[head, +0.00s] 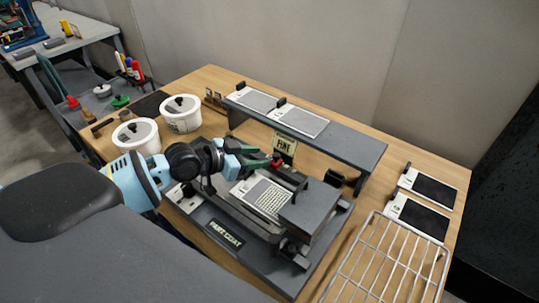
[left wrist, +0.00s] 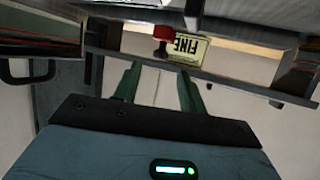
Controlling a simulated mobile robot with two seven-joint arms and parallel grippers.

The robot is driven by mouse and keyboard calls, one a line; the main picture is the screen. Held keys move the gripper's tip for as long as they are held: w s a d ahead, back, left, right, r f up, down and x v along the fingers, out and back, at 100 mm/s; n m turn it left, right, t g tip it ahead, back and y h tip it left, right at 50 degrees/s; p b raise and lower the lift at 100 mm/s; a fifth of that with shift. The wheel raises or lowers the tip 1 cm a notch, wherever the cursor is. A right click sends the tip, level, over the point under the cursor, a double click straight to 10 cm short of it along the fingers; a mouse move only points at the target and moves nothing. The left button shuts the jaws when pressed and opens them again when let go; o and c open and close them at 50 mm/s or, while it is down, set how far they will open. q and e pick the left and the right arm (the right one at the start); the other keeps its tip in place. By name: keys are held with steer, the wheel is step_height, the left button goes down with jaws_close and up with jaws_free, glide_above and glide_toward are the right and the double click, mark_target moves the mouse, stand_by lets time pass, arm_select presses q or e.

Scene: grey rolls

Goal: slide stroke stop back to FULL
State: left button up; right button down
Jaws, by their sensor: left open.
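The stroke stop appears to be the small red knob (head: 277,160) on the rail at the back of the grey coating machine (head: 262,262). It stands beside a pale plate reading FINE (head: 285,143). No FULL label is readable. My left gripper (head: 262,157) is open, its green fingers just left of the knob. In the left wrist view the red knob (left wrist: 163,36) shows beyond the gap between the open fingertips (left wrist: 158,68), with the FINE plate (left wrist: 190,48) upside down behind it. The knob looks clear of both fingers; exact distance cannot be told. My right gripper is not in view.
A grey shelf (head: 350,148) carrying pale panels stands behind the machine. A dark block (head: 308,207) sits on its right part. Two white tubs (head: 182,125) stand left. A wire rack (head: 385,270) and two dark panels (head: 418,217) lie right.

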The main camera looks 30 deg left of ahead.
mark_target(274, 155)
arm_select(q)
steer(key=shift+x, duration=2.3)
jaws_close()
